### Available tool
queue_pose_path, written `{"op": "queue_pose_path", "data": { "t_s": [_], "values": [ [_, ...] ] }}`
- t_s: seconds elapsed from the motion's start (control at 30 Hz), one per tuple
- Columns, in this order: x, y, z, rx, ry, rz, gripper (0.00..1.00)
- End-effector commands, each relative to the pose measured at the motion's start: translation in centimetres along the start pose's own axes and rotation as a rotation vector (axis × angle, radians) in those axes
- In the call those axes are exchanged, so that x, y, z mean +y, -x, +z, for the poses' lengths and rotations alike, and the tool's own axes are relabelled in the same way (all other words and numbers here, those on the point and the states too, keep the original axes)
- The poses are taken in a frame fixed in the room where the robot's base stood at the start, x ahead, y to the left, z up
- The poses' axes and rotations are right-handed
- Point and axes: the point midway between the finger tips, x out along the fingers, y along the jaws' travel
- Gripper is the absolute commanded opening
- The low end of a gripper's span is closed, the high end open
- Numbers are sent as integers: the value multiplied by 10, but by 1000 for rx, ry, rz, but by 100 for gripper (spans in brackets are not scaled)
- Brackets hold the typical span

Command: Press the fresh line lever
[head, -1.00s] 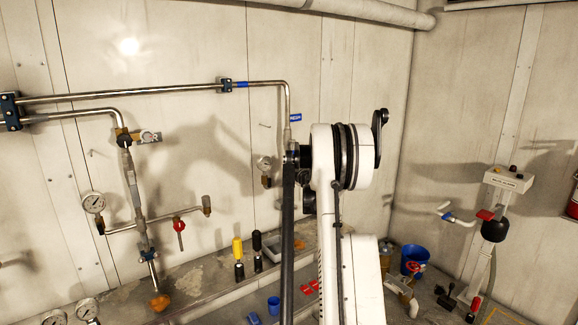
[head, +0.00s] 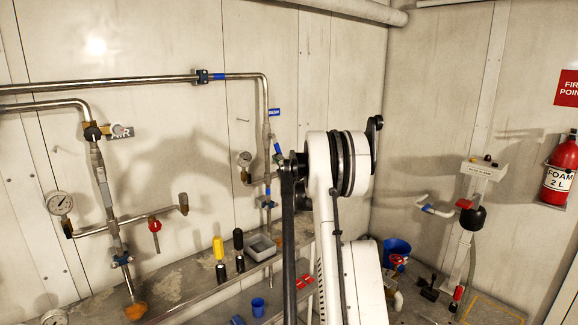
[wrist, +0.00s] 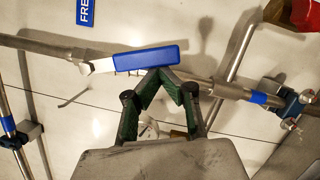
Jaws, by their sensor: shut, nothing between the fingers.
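The blue fresh line lever (wrist: 147,58) has a pale metal end and lies across a metal pipe in the wrist view. My gripper (wrist: 164,70) is shut and empty. Its fingertips meet at the lower edge of the lever, near its right half; I cannot tell whether they touch it. In the head view a small blue lever (head: 278,149) shows on the vertical pipe below the blue fresh label (head: 274,112). The label also shows, cut off, at the top of the wrist view (wrist: 85,11). My arm hides my gripper in the head view.
A pressure gauge (head: 244,158) sits left of the fresh line. A red-handled valve (head: 154,225) is farther left. Yellow and black bottles and a grey tray (head: 262,247) stand on the ledge below. A blue bucket (head: 396,250) stands on the floor at right.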

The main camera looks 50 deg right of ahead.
Motion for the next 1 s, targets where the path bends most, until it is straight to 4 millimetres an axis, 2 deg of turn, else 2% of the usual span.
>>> {"op": "queue_pose_path", "data": {
  "t_s": [0.13,0.37,1.0],
  "values": [
    [-3,-7,0,10,131,38,0],
    [-4,-13,20,10,344,93,0],
    [16,-26,70,8,918,240,0]
  ]
}}
